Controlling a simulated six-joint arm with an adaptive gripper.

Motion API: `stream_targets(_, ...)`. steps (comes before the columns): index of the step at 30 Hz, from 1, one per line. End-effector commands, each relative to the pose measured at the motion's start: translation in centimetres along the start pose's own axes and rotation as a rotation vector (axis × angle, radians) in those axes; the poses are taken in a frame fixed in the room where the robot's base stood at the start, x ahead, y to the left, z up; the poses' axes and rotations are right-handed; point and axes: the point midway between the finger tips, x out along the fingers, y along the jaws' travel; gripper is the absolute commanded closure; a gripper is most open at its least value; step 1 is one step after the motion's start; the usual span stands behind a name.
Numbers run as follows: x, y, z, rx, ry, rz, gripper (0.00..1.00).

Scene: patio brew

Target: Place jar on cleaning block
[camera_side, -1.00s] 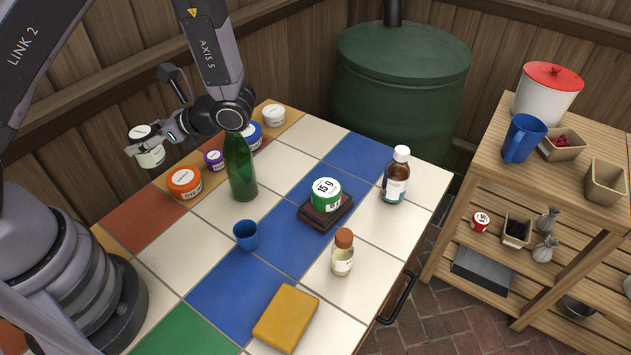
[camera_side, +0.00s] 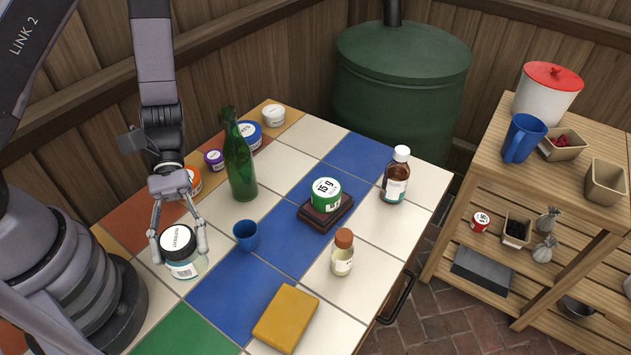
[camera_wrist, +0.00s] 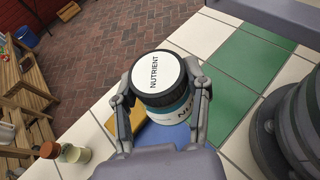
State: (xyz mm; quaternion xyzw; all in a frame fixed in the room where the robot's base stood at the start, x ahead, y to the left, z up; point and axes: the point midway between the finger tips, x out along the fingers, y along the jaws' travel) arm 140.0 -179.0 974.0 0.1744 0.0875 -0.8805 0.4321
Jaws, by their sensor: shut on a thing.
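My gripper (camera_side: 180,246) is shut on a jar (camera_side: 184,264) with a dark-rimmed white lid and a pale label. In the wrist view the jar (camera_wrist: 165,85) sits between both fingers and its lid reads "NUTRIENT". The jar appears to be held above the tiled table, to the left of the blue cup. The cleaning block (camera_side: 286,318) is a yellow-orange slab lying flat at the table's near edge, right of and nearer than the jar. In the wrist view the jar partly hides the block (camera_wrist: 137,117).
A small blue cup (camera_side: 246,236) stands between my gripper and a corked bottle (camera_side: 342,256). A green bottle (camera_side: 240,165) stands behind. Blue and white tiles left of the block are clear.

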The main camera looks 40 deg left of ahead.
Motion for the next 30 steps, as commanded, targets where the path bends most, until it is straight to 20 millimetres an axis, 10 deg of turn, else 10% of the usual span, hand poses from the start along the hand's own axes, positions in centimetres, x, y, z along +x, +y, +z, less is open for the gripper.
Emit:
stream_targets(18,5.5,11.8,-5.7,-0.012,-0.002,0.029,0.93)
stream_targets(30,7.6,13.9,-9.5,-0.016,-0.002,0.029,0.93)
